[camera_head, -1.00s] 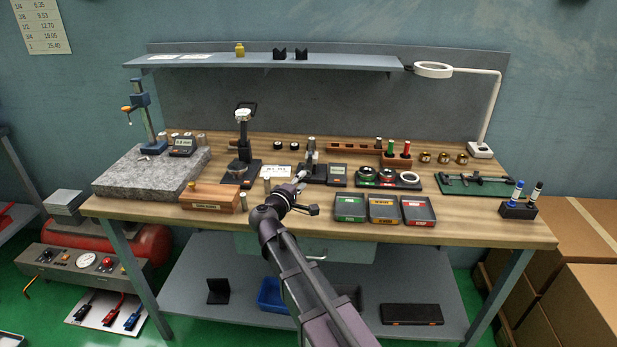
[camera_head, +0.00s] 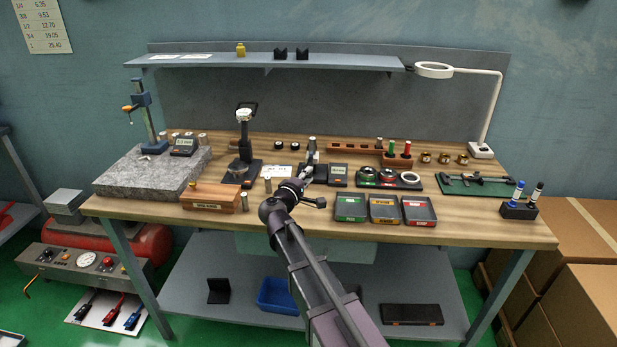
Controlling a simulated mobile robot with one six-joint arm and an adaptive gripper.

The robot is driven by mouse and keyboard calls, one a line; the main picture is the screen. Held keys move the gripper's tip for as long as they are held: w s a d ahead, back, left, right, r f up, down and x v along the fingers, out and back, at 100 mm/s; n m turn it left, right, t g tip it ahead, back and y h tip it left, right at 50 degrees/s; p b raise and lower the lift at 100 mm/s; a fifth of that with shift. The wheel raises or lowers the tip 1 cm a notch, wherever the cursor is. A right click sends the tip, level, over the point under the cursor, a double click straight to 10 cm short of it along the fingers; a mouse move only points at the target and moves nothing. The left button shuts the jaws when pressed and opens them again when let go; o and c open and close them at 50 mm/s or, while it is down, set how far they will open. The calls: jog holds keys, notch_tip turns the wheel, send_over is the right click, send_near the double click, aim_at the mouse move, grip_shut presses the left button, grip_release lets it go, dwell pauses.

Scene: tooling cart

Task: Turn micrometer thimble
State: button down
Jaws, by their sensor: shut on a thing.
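The micrometer (camera_head: 312,156) stands upright in a dark stand at the middle of the wooden bench, just left of a small display box (camera_head: 337,171). My gripper (camera_head: 304,176) reaches it from the front and is shut at its lower front side, where the thimble is. The fingers and wrist hide most of the thimble, so its marks and turn angle cannot be made out. The display's digits are too small to read.
A wooden box (camera_head: 212,198) is at front left. Green, yellow and red trays (camera_head: 384,208) lie to the right. A ring gauge tray (camera_head: 388,180) sits behind them.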

jog(key=shift+m+p, duration=0.3)
jog(key=shift+m, duration=0.1)
jog(key=m+g+y+p, duration=0.1)
jog(key=m+p, duration=0.1)
jog(key=shift+r+m, duration=0.15)
jog(key=shift+m, duration=0.25)
jog(key=m+g+y+p, duration=0.1)
jog(key=m+p, duration=0.1)
jog(key=m, duration=0.1)
jog(key=shift+y, duration=0.3)
jog(key=m+y+p, duration=0.1)
jog(key=m+p, duration=0.1)
jog(key=m, duration=0.1)
jog(key=shift+m+g+y, duration=0.3)
jog(key=shift+g+y, duration=0.1)
jog(key=shift+m+y, duration=1)
jog(key=shift+m, duration=0.3)
jog(key=c, duration=0.8)
grip_release()
